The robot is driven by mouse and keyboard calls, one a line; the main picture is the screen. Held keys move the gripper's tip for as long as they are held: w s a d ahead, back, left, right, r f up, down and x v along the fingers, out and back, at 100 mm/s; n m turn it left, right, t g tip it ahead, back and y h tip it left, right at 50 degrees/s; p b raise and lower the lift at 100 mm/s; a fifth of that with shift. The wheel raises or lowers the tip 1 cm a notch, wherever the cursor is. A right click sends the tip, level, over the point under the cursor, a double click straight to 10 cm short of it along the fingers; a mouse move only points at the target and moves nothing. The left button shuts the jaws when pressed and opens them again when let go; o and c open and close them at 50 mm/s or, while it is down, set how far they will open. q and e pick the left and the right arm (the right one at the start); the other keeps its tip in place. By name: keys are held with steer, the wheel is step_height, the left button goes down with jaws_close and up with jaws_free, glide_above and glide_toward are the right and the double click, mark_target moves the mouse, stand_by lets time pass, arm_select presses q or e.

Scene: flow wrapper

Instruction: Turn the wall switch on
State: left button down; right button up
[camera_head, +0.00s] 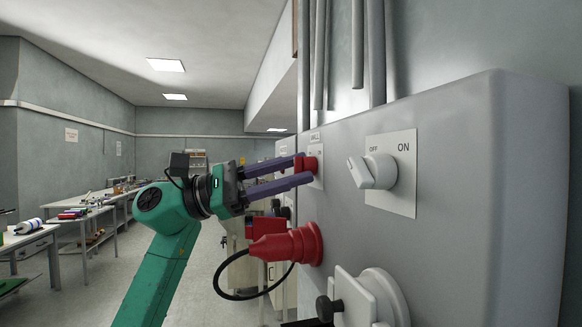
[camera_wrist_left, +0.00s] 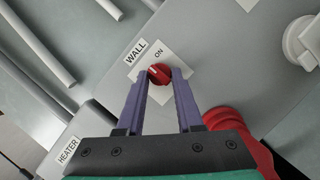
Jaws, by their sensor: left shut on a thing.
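The wall switch is a red rotary knob (camera_head: 306,164) on a small white plate on the grey panel. In the left wrist view the red knob (camera_wrist_left: 160,74) sits beside a "WALL" label (camera_wrist_left: 136,49) and the word "ON". A short white mark shows on the knob's upper left side there; its exact pointing is hard to tell. My left gripper (camera_head: 303,171) reaches the panel with its purple fingers on both sides of the knob, shut on it. In the left wrist view the fingertips (camera_wrist_left: 159,78) flank the knob. The lower plate is partly hidden by the fingers. My right gripper is not in view.
A large white OFF/ON rotary switch (camera_head: 374,171) is on the panel to the right. A red plug (camera_head: 287,246) with a black cable sticks out below my left gripper. A white round fitting (camera_head: 372,298) is lower right. A "HEATER" label (camera_wrist_left: 68,150) shows lower left.

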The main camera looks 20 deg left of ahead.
arm_select(q)
steer(key=m+p, duration=0.1)
steer(key=m, duration=0.1)
steer(key=m+g+y+p, duration=0.1)
steer(key=m, duration=0.1)
steer(key=m+g+p, duration=0.1)
steer(key=m, duration=0.1)
steer(key=shift+w+a+r, duration=0.1)
steer(key=shift+w+r, duration=0.05)
steer(key=shift+r, duration=0.25)
steer(key=shift+m+g+y+p, duration=0.3)
steer(key=shift+m+y+p, duration=0.7)
steer(key=shift+m, duration=1)
steer(key=c, duration=0.6)
jaws_free()
steer(key=shift+o, duration=0.2)
steer(key=s+a, duration=0.2)
steer(key=a, duration=1.2)
steer(key=shift+s+a+b, duration=0.2)
steer(key=shift+s+b, duration=0.05)
steer(key=shift+b, duration=0.1)
